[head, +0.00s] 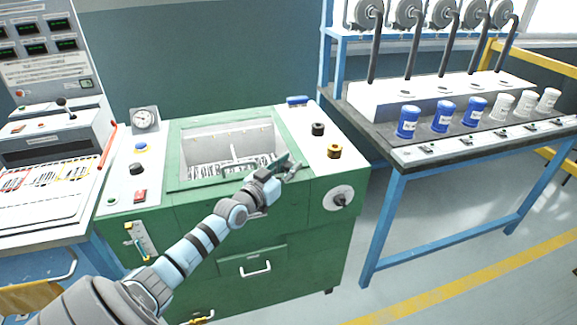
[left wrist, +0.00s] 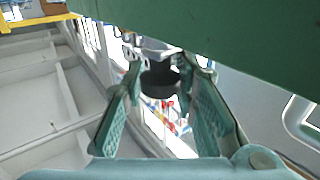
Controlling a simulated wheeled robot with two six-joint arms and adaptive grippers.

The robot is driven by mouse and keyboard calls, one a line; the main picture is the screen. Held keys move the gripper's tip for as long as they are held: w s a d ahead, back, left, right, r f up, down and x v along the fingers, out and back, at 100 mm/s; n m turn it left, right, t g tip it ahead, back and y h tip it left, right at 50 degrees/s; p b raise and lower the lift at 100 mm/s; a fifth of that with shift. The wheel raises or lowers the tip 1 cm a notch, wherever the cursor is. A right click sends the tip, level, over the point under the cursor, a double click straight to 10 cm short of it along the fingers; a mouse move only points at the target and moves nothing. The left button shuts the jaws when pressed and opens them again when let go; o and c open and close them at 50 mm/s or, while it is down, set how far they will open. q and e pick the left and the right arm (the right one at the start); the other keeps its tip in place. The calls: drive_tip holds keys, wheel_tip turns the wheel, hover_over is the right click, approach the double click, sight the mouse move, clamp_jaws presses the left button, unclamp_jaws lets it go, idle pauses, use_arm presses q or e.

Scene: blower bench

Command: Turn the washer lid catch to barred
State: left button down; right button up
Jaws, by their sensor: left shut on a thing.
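The green washer (head: 215,215) stands in the middle of the head view with its basin open on top. My left gripper (head: 290,168) is at the basin's front right corner. In the left wrist view its fingers (left wrist: 162,68) are closed on a dark round piece (left wrist: 160,80), partly hidden between them. I cannot tell for certain that this is the lid catch, nor read its position. A round white plate with a black handle (head: 340,199) is on the washer's front right, apart from the gripper. My right gripper is not in view.
The right panel carries a black knob (head: 318,129) and a yellow-and-black knob (head: 334,151) close to my gripper. A gauge (head: 145,118) stands behind the left panel. A blue-legged bench (head: 385,135) with blue and white cups is at the right. The floor between is clear.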

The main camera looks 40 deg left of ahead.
use_arm(q)
drive_tip(key=shift+f, duration=0.1)
idle(0.8)
drive_tip(key=c, duration=1.3)
unclamp_jaws()
